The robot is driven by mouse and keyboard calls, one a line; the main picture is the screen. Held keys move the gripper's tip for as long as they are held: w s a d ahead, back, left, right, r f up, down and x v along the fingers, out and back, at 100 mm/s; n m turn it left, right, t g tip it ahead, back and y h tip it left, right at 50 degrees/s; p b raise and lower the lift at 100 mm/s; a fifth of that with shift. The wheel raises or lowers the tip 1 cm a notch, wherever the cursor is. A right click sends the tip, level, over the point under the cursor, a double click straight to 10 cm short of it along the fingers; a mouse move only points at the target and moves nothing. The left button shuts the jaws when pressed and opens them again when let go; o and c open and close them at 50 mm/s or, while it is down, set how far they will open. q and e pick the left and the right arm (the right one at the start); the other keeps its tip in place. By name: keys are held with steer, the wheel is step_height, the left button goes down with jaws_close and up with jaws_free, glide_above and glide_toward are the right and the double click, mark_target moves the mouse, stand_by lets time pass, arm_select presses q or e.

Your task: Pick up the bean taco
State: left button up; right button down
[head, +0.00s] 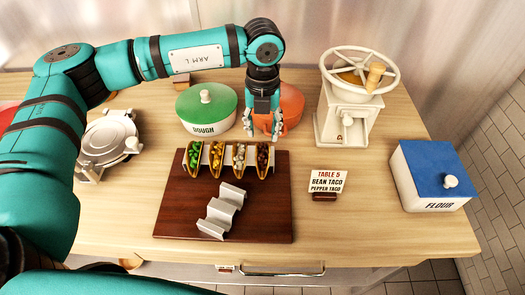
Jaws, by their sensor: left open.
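Several tacos stand in a row in a metal holder on a dark red-brown board (178,222). The taco at the right end has dark brown filling and looks like the bean taco (263,160). To its left are one with pale filling (239,157), one with yellow-orange filling (216,155) and one with green filling (193,158). My left gripper (263,133) points down with open, empty fingers, just behind the dark-filled taco in the picture; its exact height is unclear. My right gripper is not in view.
An empty zigzag metal holder (221,211) lies on the board's front. A card (328,181) reads "Table 5, bean taco, pepper taco". Behind stand a green-lidded dough pot (207,108), an orange pot (291,105) and a grinder (350,110). A flour box (432,175) stands right.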

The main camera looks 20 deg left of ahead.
mark_target(263, 149)
arm_select(q)
step_height(263, 149, down, 3)
steer(key=shift+w+r+p, duration=0.1)
steer(key=shift+r+p, duration=0.05)
steer(key=shift+p, duration=0.15)
steer(key=shift+f+p, duration=0.2)
steer(key=shift+p, duration=0.1)
step_height(263, 149, down, 4)
steer(key=shift+r+p, duration=0.2)
steer(key=shift+p, duration=0.8)
steer(key=shift+w+f, duration=0.1)
steer(key=shift+f, duration=0.45)
jaws_close()
